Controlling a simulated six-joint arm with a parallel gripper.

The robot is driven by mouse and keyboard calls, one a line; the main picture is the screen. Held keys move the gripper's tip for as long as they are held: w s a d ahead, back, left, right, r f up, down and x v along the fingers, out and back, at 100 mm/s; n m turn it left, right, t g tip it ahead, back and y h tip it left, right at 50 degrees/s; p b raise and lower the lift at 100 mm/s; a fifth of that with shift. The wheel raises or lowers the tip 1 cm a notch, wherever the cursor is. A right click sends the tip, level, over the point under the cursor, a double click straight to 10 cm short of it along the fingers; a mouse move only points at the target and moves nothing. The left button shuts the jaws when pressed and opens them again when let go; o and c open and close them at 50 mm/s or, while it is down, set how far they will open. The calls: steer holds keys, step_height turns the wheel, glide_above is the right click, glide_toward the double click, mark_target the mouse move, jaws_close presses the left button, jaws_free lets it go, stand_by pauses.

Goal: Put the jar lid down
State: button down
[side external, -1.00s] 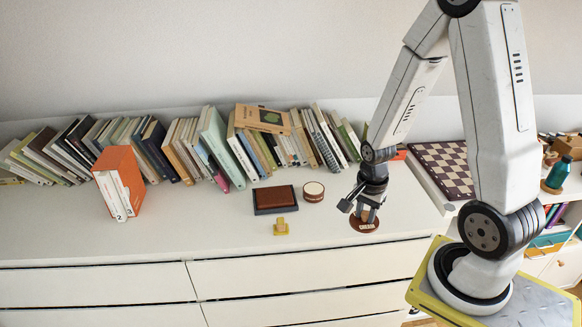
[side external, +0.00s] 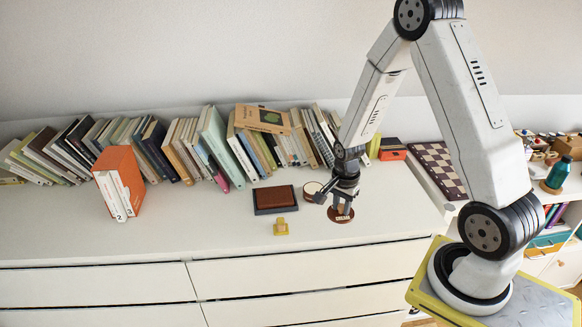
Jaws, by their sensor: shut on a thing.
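The jar lid (side external: 334,218) is a flat brown disc with pale lettering. My gripper (side external: 344,207) points down and is shut on it from above. The lid is over the white dresser top, near its front edge; I cannot tell whether it touches the surface. A small round brown jar (side external: 311,188) with a pale top stands just behind and left of my gripper, which partly hides it.
A brown pad in a dark tray (side external: 275,198) lies left of the jar. A small yellow object (side external: 281,227) sits in front of it. The dresser top (side external: 400,200) is clear to the right.

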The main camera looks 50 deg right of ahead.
glide_above(325, 226)
steer(key=shift+s+a+f, duration=0.1)
steer(key=shift+s+f, duration=0.05)
steer(key=shift+f, duration=1.25)
steer(key=shift+s+a+f, duration=0.1)
steer(key=shift+s+f, duration=0.05)
steer(key=shift+f, duration=1.25)
steer(key=shift+d, duration=0.1)
steer(key=shift+w+f, duration=0.15)
steer(key=shift+f, duration=0.05)
steer(key=shift+w+f, duration=0.1)
steer(key=shift+f, duration=1.5)
steer(key=shift+f, duration=0.15)
steer(key=shift+c, duration=2.2)
jaws_free()
step_height(325, 226, up, 12)
